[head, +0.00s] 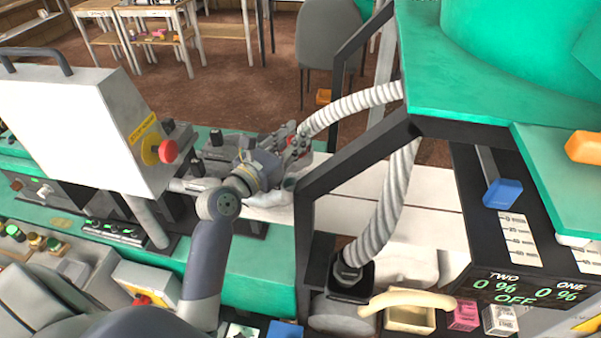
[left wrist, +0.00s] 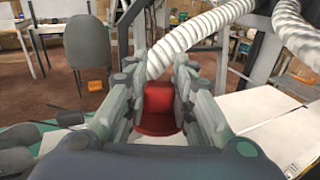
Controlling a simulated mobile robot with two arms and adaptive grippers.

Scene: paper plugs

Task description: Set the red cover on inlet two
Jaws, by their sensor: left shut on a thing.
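My left gripper (head: 290,148) reaches past the white-screened console to the near end of the upper white hose. In the head view the cover is mostly hidden by the fingers. The ribbed white hose (left wrist: 190,45) passes just beyond the fingertips; I cannot tell whether it touches them. I cannot pick out inlet two with certainty. A display (head: 525,288) reads TWO 0%, ONE 0% and OFF. My right gripper is not in view.
A black frame (head: 325,185) stands right of my left gripper. A second ribbed hose (head: 385,210) drops into a black socket (head: 350,275). The screened console (head: 75,125) with a red button stands left. A white surface (head: 430,205) lies clear behind the frame.

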